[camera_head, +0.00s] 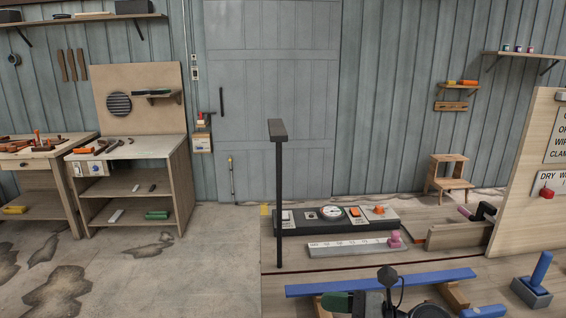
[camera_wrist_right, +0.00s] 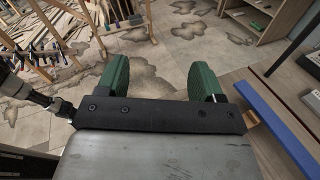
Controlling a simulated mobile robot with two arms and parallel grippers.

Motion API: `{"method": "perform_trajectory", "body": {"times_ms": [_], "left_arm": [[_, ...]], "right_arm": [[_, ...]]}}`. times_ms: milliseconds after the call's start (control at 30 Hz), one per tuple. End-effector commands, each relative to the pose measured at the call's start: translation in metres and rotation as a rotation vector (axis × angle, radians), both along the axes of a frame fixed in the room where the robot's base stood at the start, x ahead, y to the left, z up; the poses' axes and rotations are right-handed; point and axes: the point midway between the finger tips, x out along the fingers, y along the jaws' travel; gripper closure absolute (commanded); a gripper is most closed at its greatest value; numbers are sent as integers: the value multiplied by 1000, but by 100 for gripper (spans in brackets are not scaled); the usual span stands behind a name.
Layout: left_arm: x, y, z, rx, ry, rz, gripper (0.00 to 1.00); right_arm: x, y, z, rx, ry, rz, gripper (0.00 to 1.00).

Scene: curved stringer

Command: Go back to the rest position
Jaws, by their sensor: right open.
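My right gripper (camera_wrist_right: 159,78) shows in the right wrist view with its two green fingers wide apart and nothing between them. Patchy floor lies beyond the fingers. In the head view, a green part of the right gripper (camera_head: 335,304) shows at the bottom edge, just in front of the blue curved bar (camera_head: 380,283). The rest of this gripper is mostly cut off there. In the right wrist view the blue bar (camera_wrist_right: 280,130) lies to the right of the fingers, apart from them. My left gripper is not in view.
The workbench (camera_head: 272,262) carries a black post (camera_head: 279,200), a dial panel (camera_head: 336,217), a white ruler block (camera_head: 350,246) and a blue-handled tool (camera_head: 539,272). An upright board (camera_head: 525,215) stands at right. Open floor (camera_head: 190,275) lies left, before a shelf bench (camera_head: 135,148).

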Motion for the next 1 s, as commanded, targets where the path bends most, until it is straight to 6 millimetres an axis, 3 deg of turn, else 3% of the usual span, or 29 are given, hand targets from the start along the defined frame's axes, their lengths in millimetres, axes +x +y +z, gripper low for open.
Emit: {"method": "perform_trajectory", "body": {"times_ms": [67,133,233,333,467,600,700,833,867,1000], "left_arm": [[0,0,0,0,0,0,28],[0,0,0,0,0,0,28],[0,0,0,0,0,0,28],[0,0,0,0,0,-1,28],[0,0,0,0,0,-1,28],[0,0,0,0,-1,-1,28],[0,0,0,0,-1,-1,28],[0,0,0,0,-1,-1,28],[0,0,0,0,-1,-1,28],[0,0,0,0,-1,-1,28]], "right_arm": [[-6,6,19,264,115,-97,32],[-6,1,34,494,235,-196,32],[-4,-20,42,810,432,-350,32],[-2,-51,34,1109,650,-519,32],[-11,-92,-4,1463,955,-770,32],[-44,-125,-66,1787,1290,-1088,32],[-79,-136,-108,1956,1503,-1324,32],[-125,-138,-145,2080,1703,-1587,32],[-136,-137,-152,-2042,-1695,1602,32],[-180,-132,-173,-1790,-1572,1575,32]]}}
